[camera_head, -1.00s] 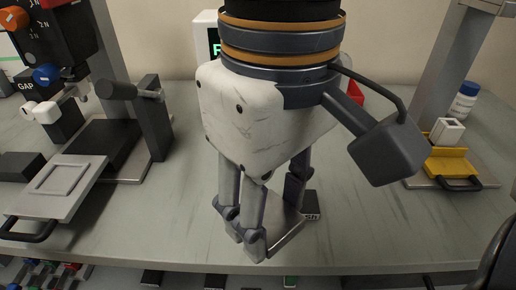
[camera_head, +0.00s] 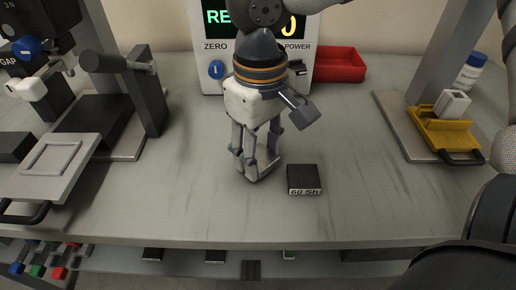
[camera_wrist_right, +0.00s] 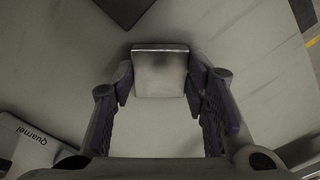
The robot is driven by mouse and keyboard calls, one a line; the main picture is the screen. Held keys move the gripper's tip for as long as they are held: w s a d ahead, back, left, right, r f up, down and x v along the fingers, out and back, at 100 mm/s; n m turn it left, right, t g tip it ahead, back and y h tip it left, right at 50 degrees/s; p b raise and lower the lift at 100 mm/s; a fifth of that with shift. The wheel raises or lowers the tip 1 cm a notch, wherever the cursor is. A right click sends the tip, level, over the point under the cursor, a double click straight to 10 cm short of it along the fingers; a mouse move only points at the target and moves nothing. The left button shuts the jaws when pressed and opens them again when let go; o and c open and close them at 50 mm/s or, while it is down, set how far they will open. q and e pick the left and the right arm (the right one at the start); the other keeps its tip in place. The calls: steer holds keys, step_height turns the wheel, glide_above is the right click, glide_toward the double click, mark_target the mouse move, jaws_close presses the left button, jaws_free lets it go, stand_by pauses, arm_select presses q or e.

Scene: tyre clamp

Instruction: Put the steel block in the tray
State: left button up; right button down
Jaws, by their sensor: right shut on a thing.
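My right gripper (camera_head: 259,163) points down over the middle of the bench in the head view. It is shut on the steel block (camera_head: 264,168), a small shiny grey piece. In the right wrist view the block (camera_wrist_right: 160,72) sits between the two finger pads of the gripper (camera_wrist_right: 160,85). I cannot tell whether the block touches the bench. A red tray (camera_head: 340,66) stands at the back, right of the display unit and apart from the gripper. My left gripper is not in view.
A dark block marked "60 Sh" (camera_head: 303,178) lies just right of the gripper. The display unit (camera_head: 214,72) stands behind. A lever fixture with a grey plate (camera_head: 50,170) is at left. A yellow holder (camera_head: 445,135) is at right. The front middle bench is clear.

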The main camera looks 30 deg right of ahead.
steer(key=shift+f, duration=0.25)
steer(key=shift+f, duration=0.15)
steer(key=c, duration=0.9)
jaws_free()
steer(key=shift+c, duration=0.2)
